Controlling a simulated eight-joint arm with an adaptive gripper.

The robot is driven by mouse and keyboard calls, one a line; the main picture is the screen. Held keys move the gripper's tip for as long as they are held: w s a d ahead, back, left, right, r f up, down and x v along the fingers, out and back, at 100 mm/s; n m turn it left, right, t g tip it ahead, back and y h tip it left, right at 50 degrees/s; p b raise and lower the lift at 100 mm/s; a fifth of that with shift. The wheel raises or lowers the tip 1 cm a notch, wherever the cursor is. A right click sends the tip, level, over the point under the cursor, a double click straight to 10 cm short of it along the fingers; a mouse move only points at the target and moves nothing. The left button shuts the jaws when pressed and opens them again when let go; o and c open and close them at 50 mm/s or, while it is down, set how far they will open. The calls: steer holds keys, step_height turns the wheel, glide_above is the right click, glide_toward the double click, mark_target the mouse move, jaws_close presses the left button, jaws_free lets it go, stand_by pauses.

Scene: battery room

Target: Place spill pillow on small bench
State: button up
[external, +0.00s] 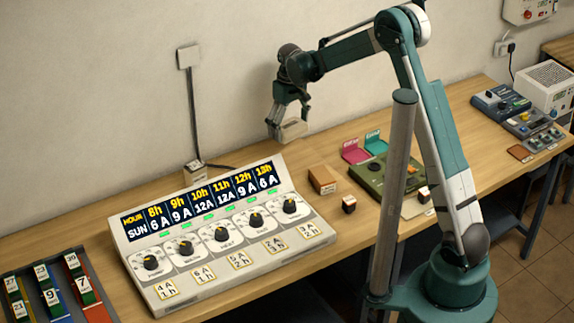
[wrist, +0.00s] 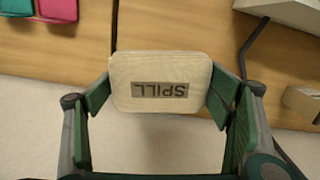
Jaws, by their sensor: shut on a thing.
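The spill pillow is a cream, rounded block with an upside-down SPILL label in the wrist view (wrist: 160,68). In the external view the pillow (external: 291,131) hangs above the back part of the long workbench, near the wall. My gripper (external: 288,115) is shut on it, with a green finger pad at each side in the wrist view (wrist: 160,97). A separate wooden top (external: 562,48) shows at the far right edge, partly cut off. I cannot tell whether it is the small bench.
The long wooden workbench (external: 335,140) carries a large dial panel (external: 215,235), a small wooden box (external: 322,179), a green device (external: 385,176) with pink and teal flaps, and several instruments at right. A wall socket box (external: 195,174) with a cable stands behind the panel.

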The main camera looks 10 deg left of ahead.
steer(key=w+d+f+b, duration=0.1)
steer(key=w+d, duration=0.9)
steer(key=d, duration=0.6)
steer(key=w+d+f+m+b, duration=0.1)
steer(key=w+d+f, duration=0.1)
steer(key=w+d, duration=0.8)
steer(key=w+d+f+b, duration=0.1)
steer(key=w+d, duration=0.9)
steer(key=d, duration=1.4)
steer(key=shift+d+f+m+b, duration=0.15)
steer(key=shift+f+m+b, duration=0.25)
steer(key=shift+f, duration=0.3)
steer(key=shift+f, duration=0.1)
steer(key=shift+f+b, duration=0.3)
steer(key=shift+f, duration=2.75)
steer(key=shift+f, duration=1.85)
steer(key=shift+f+b, duration=0.2)
steer(key=shift+b, duration=0.15)
